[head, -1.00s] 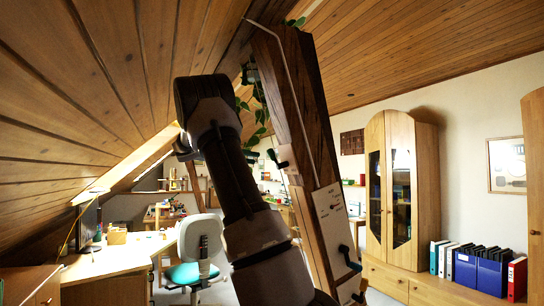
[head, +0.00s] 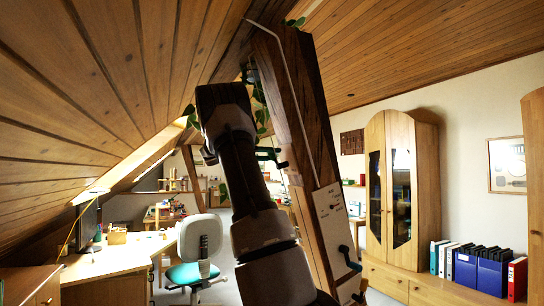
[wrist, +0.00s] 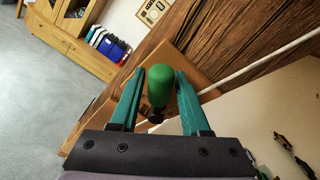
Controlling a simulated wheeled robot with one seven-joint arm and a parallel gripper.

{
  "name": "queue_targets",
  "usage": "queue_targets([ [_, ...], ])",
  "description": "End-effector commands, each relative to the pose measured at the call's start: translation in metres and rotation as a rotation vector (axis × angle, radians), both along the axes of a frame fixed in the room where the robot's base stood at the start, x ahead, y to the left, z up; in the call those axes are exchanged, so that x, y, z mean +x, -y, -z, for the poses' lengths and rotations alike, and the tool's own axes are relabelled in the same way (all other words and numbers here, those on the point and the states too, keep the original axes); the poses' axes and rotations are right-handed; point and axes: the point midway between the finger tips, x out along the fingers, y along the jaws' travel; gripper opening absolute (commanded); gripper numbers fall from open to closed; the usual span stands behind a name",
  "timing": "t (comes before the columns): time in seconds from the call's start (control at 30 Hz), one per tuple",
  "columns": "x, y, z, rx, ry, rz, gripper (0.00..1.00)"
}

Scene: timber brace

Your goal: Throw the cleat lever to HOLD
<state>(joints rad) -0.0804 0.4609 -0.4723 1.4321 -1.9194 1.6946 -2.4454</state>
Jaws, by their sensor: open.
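In the wrist view a green rounded knob (wrist: 160,84), which looks like the handle of the cleat lever, stands out from a wooden plate on the dark timber brace (wrist: 235,45). My gripper (wrist: 160,74) is open, with one teal finger on each side of the knob. A small gap shows on both sides, so neither finger appears to touch it. The lever's base and any HOLD mark cannot be made out.
A white cord (wrist: 270,60) runs along the brace. A pale panel (head: 330,212) and a black crank (head: 348,258) sit lower on it. The sloped wooden ceiling is close at left. A desk (head: 110,256) and chair (head: 200,255) stand behind; a cabinet (head: 390,185) is at right.

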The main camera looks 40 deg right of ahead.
Motion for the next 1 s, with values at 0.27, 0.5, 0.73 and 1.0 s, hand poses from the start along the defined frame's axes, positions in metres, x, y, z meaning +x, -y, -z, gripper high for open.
queue_targets([
  [0.27,0.0000,0.0005,0.0001,0.000,0.000,0.000,0.35],
  [0.5,-0.0001,0.0004,0.0001,0.000,0.000,0.000,0.00],
  [0.73,-0.0001,0.0004,0.0002,0.001,0.000,0.001,0.00],
  [1.0,-0.0001,0.0004,0.0004,0.001,0.000,0.001,0.00],
])
